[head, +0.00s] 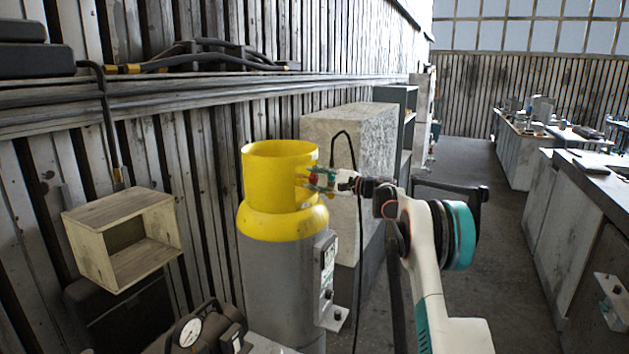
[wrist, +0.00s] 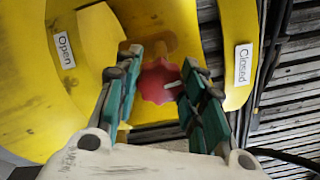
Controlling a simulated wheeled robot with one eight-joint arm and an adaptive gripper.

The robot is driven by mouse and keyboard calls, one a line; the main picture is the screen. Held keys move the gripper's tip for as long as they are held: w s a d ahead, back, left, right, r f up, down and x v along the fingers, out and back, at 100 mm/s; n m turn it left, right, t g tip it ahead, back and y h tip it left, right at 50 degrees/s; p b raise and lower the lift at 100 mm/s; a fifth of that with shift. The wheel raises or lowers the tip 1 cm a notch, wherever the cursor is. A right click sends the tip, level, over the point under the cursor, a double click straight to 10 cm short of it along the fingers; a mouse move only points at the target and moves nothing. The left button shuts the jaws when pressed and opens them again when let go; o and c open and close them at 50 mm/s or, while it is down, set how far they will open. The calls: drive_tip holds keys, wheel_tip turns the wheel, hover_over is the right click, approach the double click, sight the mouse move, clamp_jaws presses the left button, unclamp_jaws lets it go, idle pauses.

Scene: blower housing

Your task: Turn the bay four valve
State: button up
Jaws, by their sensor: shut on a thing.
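The valve is a red lobed knob (wrist: 157,84) inside the yellow collar of a gas cylinder. A small white mark shows on the knob's right side in the wrist view. The knob also shows as a small red spot in the head view (head: 314,177). My gripper (wrist: 161,64) has its teal fingers on either side of the knob and is shut on it. In the head view my gripper (head: 316,178) reaches into the collar's opening from the right. An "Open" label (wrist: 64,48) is on the collar at left and a "Closed" label (wrist: 243,65) at right.
The yellow-topped grey cylinder (head: 277,275) stands by a slatted wall. A wooden box (head: 125,238) is at left and a pressure gauge (head: 190,333) at lower left. A pale block (head: 370,145) stands behind. Workbenches (head: 575,215) line the right, with open floor between.

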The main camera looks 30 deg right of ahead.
drive_tip(key=shift+m, duration=0.6)
drive_tip(key=o, duration=1.1)
drive_tip(key=v, duration=1.2)
